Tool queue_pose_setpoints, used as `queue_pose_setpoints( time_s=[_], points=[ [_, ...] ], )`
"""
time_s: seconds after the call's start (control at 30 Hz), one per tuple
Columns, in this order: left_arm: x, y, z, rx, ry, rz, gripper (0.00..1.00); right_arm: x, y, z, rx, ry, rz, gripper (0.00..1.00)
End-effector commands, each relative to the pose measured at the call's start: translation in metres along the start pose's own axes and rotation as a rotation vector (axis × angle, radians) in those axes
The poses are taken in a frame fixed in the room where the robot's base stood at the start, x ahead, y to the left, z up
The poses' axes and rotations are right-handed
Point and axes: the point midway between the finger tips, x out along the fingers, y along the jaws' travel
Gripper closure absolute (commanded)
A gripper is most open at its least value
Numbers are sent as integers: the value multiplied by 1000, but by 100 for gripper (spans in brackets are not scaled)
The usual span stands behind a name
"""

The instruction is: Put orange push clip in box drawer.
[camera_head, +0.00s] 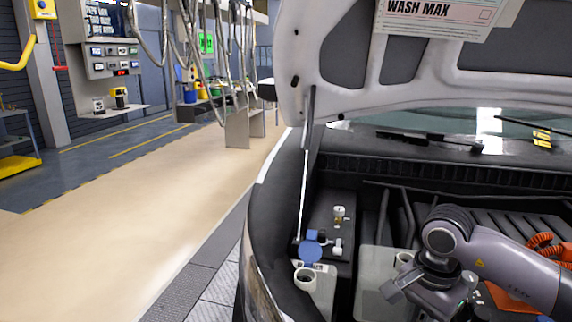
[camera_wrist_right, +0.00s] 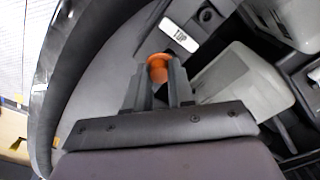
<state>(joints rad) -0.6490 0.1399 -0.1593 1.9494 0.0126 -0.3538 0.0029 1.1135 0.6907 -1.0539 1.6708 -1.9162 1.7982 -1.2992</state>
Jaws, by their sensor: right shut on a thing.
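The orange push clip (camera_wrist_right: 157,66) shows in the right wrist view, between the fingertips of my right gripper (camera_wrist_right: 160,82). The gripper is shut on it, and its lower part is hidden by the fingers. In the head view my right gripper (camera_head: 388,292) is over the open engine bay, and the clip cannot be made out there. My left gripper is not in view. No box drawer can be made out in either view.
An open white filler neck (camera_head: 306,279) and a blue cap (camera_head: 311,252) are at the bay's left side. The raised hood (camera_head: 300,60) hangs above, held by a strut (camera_head: 304,190). Orange cable (camera_head: 545,248) lies at right. The floor (camera_head: 150,200) at left is clear.

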Motion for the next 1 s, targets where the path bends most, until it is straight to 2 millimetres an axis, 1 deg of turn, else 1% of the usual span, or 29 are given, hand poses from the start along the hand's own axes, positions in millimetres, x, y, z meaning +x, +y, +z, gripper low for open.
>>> queue_pose_setpoints(
  time_s=[0.1, 0.4, 0.6, 0.8, 0.83, 0.87, 1.0],
  points=[
    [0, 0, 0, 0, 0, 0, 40, 0, 5, 7, -178, 0, -2, 96],
    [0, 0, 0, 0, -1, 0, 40, 0, 19, 24, -623, -2, 1, 96],
    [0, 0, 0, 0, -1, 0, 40, 1, 28, 34, -860, -8, 3, 96],
    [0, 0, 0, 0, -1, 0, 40, 1, 32, 39, -979, -11, 3, 96],
    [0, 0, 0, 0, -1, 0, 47, 1, 32, 39, -987, -11, 4, 96],
    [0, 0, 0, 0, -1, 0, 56, 1, 33, 39, -993, -12, 4, 96],
    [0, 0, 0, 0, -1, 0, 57, 1, 33, 40, -999, -13, 4, 96]
  ],
)
